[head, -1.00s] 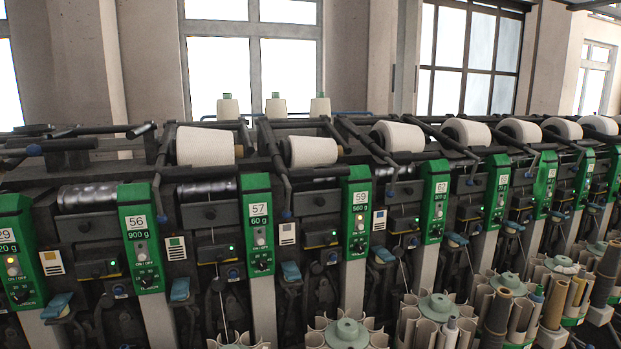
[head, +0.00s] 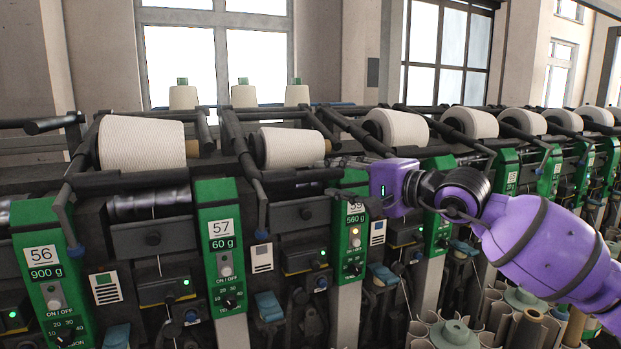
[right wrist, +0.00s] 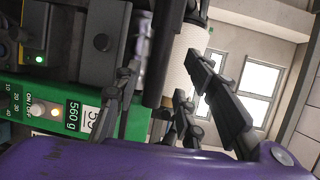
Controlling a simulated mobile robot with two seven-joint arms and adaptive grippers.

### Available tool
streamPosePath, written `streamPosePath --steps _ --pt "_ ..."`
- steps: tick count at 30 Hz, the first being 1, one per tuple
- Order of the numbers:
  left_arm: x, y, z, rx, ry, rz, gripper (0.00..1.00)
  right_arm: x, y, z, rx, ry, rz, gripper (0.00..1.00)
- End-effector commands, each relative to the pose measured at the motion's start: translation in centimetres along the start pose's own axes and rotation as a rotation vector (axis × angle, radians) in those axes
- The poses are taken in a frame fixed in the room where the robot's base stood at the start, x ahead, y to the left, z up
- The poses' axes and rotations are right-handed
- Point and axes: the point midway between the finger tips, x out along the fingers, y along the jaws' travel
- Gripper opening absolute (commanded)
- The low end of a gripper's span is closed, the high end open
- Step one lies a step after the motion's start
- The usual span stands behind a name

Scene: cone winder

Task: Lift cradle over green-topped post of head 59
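The green-topped post of head 59 (head: 354,240), marked 560 g, stands right of centre in the head view. It also shows in the right wrist view (right wrist: 55,118). The dark cradle bar (head: 300,177) lies left of its top, in front of a white yarn cone (head: 290,148); the cone also shows in the right wrist view (right wrist: 186,62). My right gripper (head: 346,182) reaches in from the right at the post's top. Its dark fingers are open in the right wrist view (right wrist: 168,75), apart, with one partly covering the label. I cannot tell whether they touch the bar. My left gripper is out of view.
The green post of head 57 (head: 220,245) and its larger cone (head: 142,145) stand to the left. More heads and cones run to the right. A tube magazine (head: 455,335) stands below my right arm. Dark rails and arms crowd the machine top.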

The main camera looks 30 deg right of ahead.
Motion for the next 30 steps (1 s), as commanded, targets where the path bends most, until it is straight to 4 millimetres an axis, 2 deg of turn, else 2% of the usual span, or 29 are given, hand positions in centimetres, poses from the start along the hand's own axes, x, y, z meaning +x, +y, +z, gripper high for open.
streamPosePath --steps 6,13,18,26,30 --pt "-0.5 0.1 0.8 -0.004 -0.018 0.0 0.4 2.9 -0.4 0.0 0.005 -0.001 -0.006 0.38" --pt "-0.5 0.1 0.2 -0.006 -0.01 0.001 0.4 5.5 -0.2 0.0 0.007 -0.001 -0.004 0.38" --pt "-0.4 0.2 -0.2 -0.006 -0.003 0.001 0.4 6.4 -0.1 0.1 0.006 -0.002 -0.002 0.38" --pt "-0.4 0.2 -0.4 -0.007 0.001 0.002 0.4 6.5 0.0 0.1 0.006 -0.002 0.0 0.38" --pt "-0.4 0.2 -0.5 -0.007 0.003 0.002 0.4 6.5 0.0 0.1 0.006 -0.002 0.0 0.21"
